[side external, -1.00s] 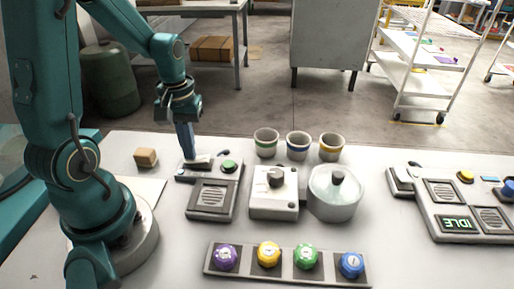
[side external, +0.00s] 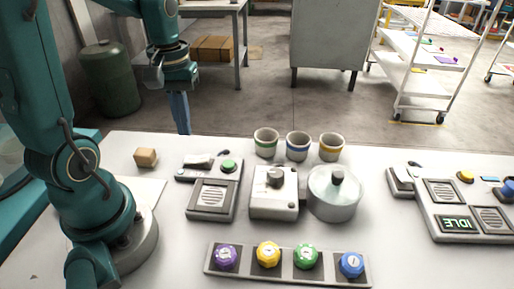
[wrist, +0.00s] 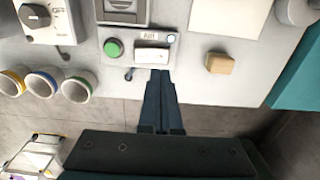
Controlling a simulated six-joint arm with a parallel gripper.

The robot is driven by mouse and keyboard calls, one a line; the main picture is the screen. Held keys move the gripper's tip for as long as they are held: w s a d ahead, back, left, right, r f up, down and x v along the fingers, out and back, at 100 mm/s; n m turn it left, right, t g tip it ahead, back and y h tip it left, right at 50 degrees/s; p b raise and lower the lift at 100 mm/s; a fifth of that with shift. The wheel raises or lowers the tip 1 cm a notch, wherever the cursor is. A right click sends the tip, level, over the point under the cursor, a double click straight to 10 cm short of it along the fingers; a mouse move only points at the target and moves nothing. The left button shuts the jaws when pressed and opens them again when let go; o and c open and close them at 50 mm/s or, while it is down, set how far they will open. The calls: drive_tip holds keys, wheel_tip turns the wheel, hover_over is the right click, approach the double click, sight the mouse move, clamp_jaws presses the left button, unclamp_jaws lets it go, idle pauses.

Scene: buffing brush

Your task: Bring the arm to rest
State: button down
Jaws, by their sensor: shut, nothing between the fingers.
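My gripper (side external: 182,128) is raised at the back edge of the table, behind the grey device with the green button (side external: 213,188). Its fingers are shut with nothing between them. In the wrist view my gripper (wrist: 161,130) points toward the same device, whose white rocker switch (wrist: 152,55) and green button (wrist: 114,48) show just beyond the fingertips. The fingers appear apart from the switch.
A wooden block (side external: 146,158) lies left of the device. A knob box (side external: 274,193), a lidded round pot (side external: 335,193) and three cups (side external: 298,146) stand to the right. A strip of coloured knobs (side external: 288,262) lies in front. An IDLE panel (side external: 456,222) is at right.

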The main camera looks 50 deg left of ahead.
drive_tip(key=shift+r, duration=0.2)
drive_tip(key=s+d+r+m+t, duration=0.2)
drive_tip(key=d+m, duration=0.2)
drive_tip(key=d, duration=0.2)
drive_tip(key=s+d+r+m+t, duration=0.2)
drive_tip(key=d+r+m+t, duration=0.1)
drive_tip(key=d+m, duration=0.2)
drive_tip(key=shift+d+t, duration=0.3)
drive_tip(key=shift+d, duration=0.05)
